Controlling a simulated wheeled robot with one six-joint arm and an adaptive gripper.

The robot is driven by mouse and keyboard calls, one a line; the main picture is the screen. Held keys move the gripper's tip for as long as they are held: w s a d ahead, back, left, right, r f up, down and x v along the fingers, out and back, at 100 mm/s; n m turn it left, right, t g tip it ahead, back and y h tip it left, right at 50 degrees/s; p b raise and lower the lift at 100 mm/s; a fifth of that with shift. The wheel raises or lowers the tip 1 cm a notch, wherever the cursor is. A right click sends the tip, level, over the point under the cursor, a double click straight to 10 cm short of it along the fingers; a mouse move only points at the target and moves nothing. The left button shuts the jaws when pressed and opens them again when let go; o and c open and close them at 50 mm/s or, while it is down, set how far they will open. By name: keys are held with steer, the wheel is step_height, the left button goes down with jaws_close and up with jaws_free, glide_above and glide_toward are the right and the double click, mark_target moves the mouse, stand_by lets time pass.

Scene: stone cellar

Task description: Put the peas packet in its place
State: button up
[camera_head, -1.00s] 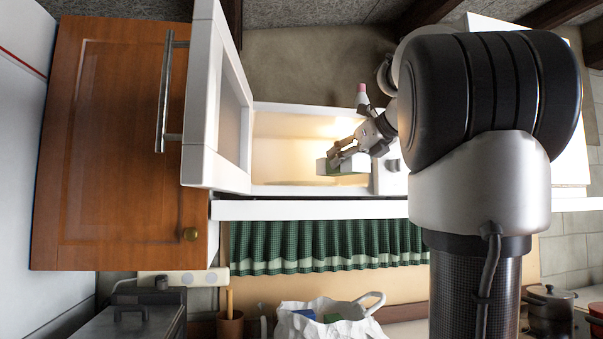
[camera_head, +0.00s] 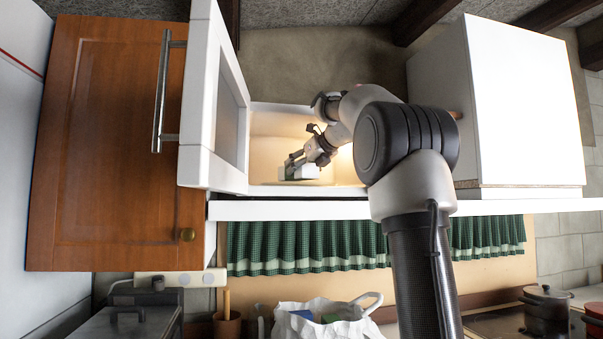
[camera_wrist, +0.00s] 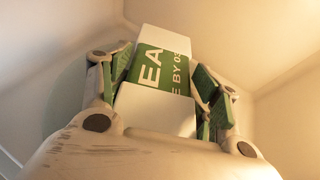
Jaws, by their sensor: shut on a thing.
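The peas packet, white and green with partly visible lettering, is in my gripper. It shows in the head view (camera_head: 302,174) and large in the wrist view (camera_wrist: 162,101). My gripper (camera_head: 297,164) has its fingers on both sides of the packet. In the wrist view, my gripper's (camera_wrist: 160,88) green-padded fingers flank it. Gripper and packet are at the lit, open white cupboard (camera_head: 262,122), low and close to its floor. I cannot tell whether the packet touches the floor. My arm hides the cupboard's right part.
The glass-paned white door (camera_head: 200,110) stands open at the left. A closed white cupboard (camera_head: 525,105) is at the right. A white shelf edge (camera_head: 290,210) and green curtain (camera_head: 310,245) are below. A white bag (camera_head: 325,318) and a pot (camera_head: 548,305) stand lower down.

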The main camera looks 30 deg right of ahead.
steer(key=shift+s+f, duration=0.1)
steer(key=shift+f, duration=0.6)
steer(key=shift+f, duration=0.1)
steer(key=o, duration=1.4)
steer(key=shift+o, duration=0.2)
steer(key=shift+s+d+r, duration=0.15)
steer(key=shift+s+r, duration=0.1)
steer(key=shift+s, duration=0.1)
steer(key=s+d, duration=0.1)
steer(key=s, duration=1.3)
steer(key=shift+d+r, duration=0.25)
steer(key=shift+r, duration=0.15)
